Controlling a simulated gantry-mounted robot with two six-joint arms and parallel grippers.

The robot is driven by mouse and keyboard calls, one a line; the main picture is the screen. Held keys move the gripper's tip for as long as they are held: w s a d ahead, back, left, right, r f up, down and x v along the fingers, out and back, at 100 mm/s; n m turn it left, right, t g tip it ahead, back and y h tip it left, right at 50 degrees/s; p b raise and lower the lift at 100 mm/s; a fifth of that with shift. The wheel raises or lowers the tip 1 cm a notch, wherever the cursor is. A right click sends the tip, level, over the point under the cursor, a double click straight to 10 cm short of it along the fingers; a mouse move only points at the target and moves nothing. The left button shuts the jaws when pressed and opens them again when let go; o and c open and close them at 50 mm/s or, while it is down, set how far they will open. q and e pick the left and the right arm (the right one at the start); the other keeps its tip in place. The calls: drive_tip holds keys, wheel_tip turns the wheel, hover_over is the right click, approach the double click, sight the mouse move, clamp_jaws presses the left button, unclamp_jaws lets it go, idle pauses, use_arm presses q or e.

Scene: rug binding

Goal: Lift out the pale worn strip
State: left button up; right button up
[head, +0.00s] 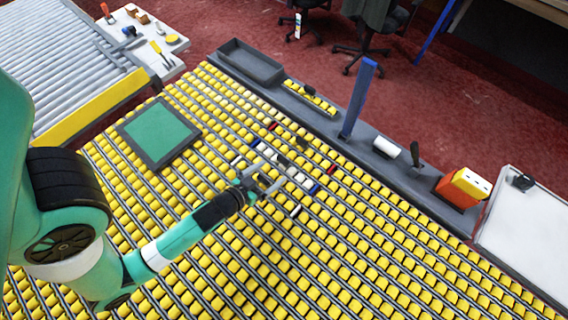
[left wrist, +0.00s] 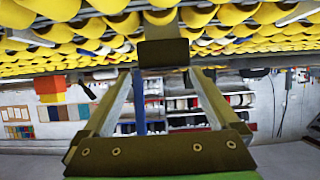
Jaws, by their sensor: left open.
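Small strips lie scattered on the yellow roller table around my left gripper (head: 268,180) in the head view. Pale pieces (head: 299,178) lie in a rough row just beyond it, with blue, red and dark pieces among them. Another pale piece (head: 295,211) lies to its lower right. I cannot tell which pale piece is the worn strip. My left gripper is open, low over the rollers, with nothing visibly held. In the left wrist view its jaws (left wrist: 163,75) show below the inverted-looking rollers. My right gripper is out of view.
A green-topped square pad (head: 158,133) lies on the rollers (head: 380,265) at left. Along the far ledge stand a dark tray (head: 250,63), a blue upright (head: 358,97), a white roll (head: 386,147) and an orange box (head: 462,188). The near right rollers are clear.

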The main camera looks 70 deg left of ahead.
sight(282, 161)
use_arm(q)
drive_tip(key=x, duration=0.4)
drive_tip(key=r+b+x, duration=0.1)
drive_tip(key=x, duration=0.1)
drive_tip(key=shift+w+a+f, duration=0.2)
drive_tip(key=shift+w+a, duration=0.05)
drive_tip(key=shift+a, duration=0.3)
clamp_jaws()
